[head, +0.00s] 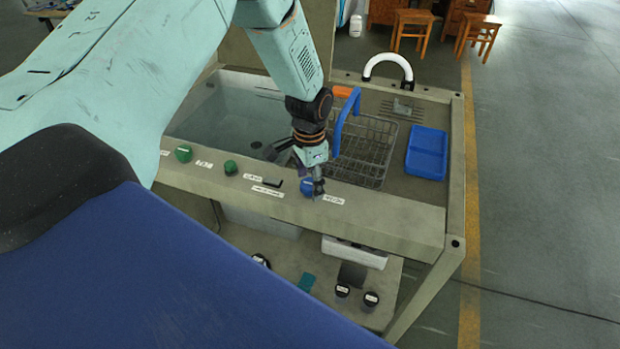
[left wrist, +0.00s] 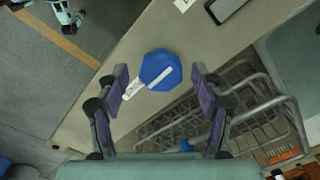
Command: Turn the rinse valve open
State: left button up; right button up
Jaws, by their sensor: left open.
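A blue valve knob (head: 306,187) with a white label beside it is on the front panel of the sink bench. The label is too small to read, so I cannot confirm it is the rinse valve. In the left wrist view the blue knob (left wrist: 160,70) is many-sided, with a white bar across its face. My left gripper (head: 318,184) is at the knob, pointing down, and partly hides it. In the left wrist view its open fingers (left wrist: 159,82) stand either side of the knob, with gaps visible on both sides. My right gripper is out of view.
Green knobs (head: 183,153) and a black lever (head: 272,183) sit further left on the panel (head: 385,220). Behind are a wire basket (head: 365,150) with a blue handle (head: 345,122), a water-filled basin (head: 225,115) and a blue tray (head: 427,153). Open floor lies right.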

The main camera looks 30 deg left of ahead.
pick_arm(q)
jog(key=shift+w+a+f, duration=0.1)
jog(key=shift+w+f, duration=0.05)
jog(key=shift+s, duration=0.25)
jog(key=shift+c, duration=1.4)
jog(key=shift+r, duration=0.2)
jog(key=shift+c, duration=0.8)
jog(key=shift+w+f, duration=0.15)
jog(key=c, duration=0.5)
jog(key=shift+c, duration=1)
